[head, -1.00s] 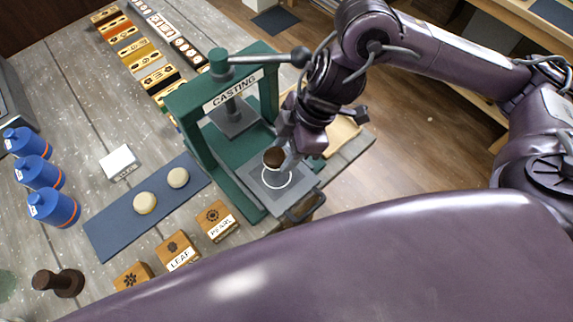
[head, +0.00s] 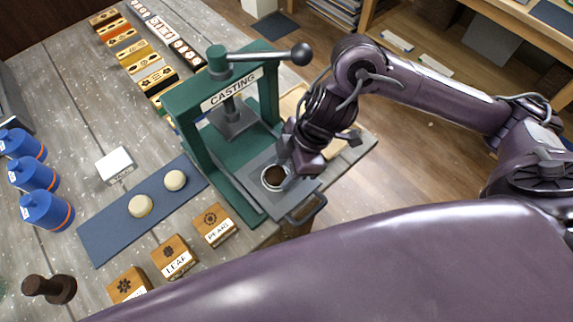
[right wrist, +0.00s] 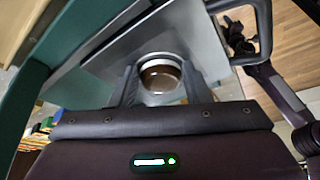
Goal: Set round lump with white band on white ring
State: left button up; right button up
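The round lump with white band (head: 275,175) has a dark brown top. In the head view it is at the white ring (head: 264,183) on the grey plate of the green casting press, with the ring's rim showing around it. My right gripper (head: 283,176) reaches down to it from the upper right. In the right wrist view, the lump (right wrist: 160,78) sits between the two fingers, which appear closed against its sides, and its pale band shows. Whether its underside touches the plate is hidden.
The green press frame (head: 190,137) with its lever stands just behind the plate. A blue mat (head: 105,226) with two cream lumps lies left, near wooden blocks (head: 214,225) and blue bottles (head: 45,211). A dark handle (head: 308,209) projects from the plate's front.

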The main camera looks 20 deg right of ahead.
jog(key=o, duration=0.4)
jog(key=shift+d+r, duration=0.1)
jog(key=shift+r, duration=0.3)
jog(key=p+v, duration=0.2)
jog(key=v, duration=0.9)
jog(key=shift+d+r, duration=0.1)
jog(key=shift+r, duration=0.1)
